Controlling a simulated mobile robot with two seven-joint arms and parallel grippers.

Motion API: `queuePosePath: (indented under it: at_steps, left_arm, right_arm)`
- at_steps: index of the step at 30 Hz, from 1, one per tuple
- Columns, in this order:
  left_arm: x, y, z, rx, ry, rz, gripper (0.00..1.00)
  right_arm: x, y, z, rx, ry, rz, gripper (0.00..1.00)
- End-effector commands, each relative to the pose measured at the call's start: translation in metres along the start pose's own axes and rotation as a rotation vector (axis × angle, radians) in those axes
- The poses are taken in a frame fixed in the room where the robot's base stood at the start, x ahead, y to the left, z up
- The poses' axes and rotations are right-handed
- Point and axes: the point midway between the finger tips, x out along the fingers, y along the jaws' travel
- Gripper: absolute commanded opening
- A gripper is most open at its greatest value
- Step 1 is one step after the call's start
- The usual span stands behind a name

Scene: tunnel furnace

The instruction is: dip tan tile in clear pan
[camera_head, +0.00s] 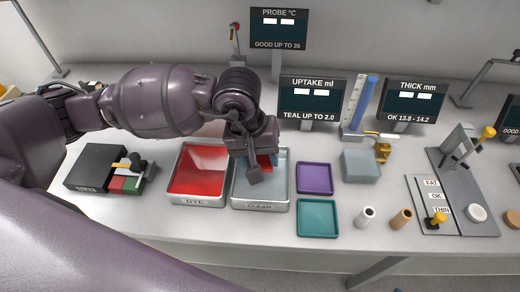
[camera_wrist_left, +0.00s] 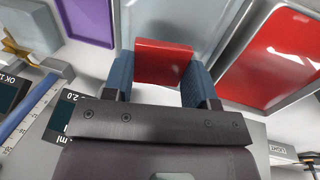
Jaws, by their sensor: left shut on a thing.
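My left gripper (camera_head: 256,172) points down over the clear pan (camera_head: 261,206), a metal tray of pale liquid labelled CLEAR. It is shut on a tile whose visible faces are red, not tan. The tile (camera_head: 265,161) shows partly behind the fingers in the head view. In the left wrist view the red tile (camera_wrist_left: 163,60) sits between two blue finger pads. The pan (camera_wrist_left: 222,30) also shows there, beyond the tile. I cannot tell whether the tile's lower edge touches the liquid. My right gripper is not in view.
The red dye pan (camera_head: 202,165) stands directly left of the clear pan. Purple (camera_head: 314,178) and teal (camera_head: 318,217) trays lie to its right. Display signs (camera_head: 310,100) stand behind. A dark box (camera_head: 95,166) is at left. The front table strip is clear.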

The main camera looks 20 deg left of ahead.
Motion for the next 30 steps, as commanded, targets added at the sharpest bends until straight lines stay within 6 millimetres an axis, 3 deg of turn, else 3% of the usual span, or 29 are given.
queuePosePath:
  at_steps: [20, 30]
  left_arm:
    - [0.046, -0.009, 0.000, 0.001, -0.003, 0.000, 0.29]
    - [0.060, -0.013, 0.000, 0.000, -0.002, 0.000, 0.29]
  right_arm:
    - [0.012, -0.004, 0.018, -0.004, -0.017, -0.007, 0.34]
    - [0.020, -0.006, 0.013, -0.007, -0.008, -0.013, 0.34]
